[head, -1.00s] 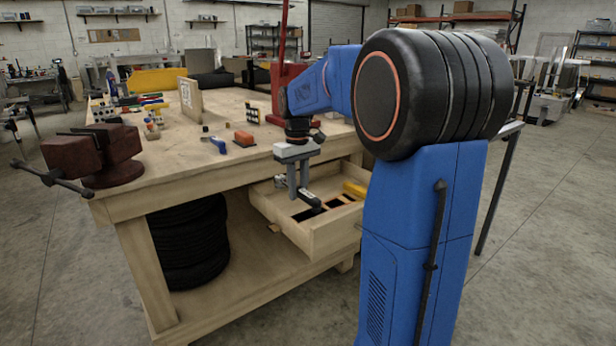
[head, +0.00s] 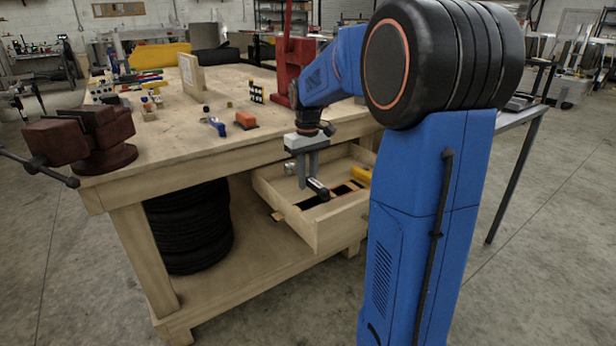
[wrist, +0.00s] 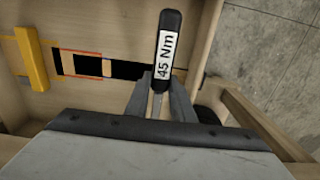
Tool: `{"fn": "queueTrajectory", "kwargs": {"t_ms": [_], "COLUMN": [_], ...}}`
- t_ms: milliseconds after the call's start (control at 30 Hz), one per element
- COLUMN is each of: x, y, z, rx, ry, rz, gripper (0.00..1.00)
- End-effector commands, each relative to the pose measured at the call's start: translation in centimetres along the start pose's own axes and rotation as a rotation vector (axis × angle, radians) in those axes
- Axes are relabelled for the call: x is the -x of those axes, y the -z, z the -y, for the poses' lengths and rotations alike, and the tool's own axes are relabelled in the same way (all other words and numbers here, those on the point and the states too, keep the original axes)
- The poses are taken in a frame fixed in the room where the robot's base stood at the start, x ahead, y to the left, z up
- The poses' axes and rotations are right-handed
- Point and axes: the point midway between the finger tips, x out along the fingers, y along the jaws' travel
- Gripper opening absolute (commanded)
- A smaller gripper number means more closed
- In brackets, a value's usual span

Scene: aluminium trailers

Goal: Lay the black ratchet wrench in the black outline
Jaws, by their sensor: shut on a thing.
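My gripper (head: 308,182) is shut on the black ratchet wrench (head: 318,189), over the open drawer (head: 284,214). In the wrist view, the wrench (wrist: 167,45) shows its black handle with a white "45 Nm" label, sticking out beyond the fingers (wrist: 158,105); its other end is hidden by the gripper. The black outline (wrist: 125,70) shows as a dark area on the drawer floor, left of and partly behind the handle. In the head view, a dark patch (head: 308,203) shows below the wrench. I cannot tell the gap between wrench and floor.
A yellow object (wrist: 32,58) lies in the drawer, left of the dark area. Drawer walls stand close around my gripper. The workbench (head: 200,140) above carries a red vise (head: 95,140), an orange block (head: 246,119) and a blue tool (head: 216,126).

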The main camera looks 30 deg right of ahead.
Motion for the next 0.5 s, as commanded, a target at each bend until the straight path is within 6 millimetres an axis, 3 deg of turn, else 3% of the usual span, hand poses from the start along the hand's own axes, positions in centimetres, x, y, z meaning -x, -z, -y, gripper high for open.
{"fn": "queueTrajectory", "kwargs": {"t_ms": [500], "x": [-3.1], "y": [1.0], "z": [0.0], "rx": [0.000], "ry": [0.000], "rz": [0.001], "gripper": [0.00]}}
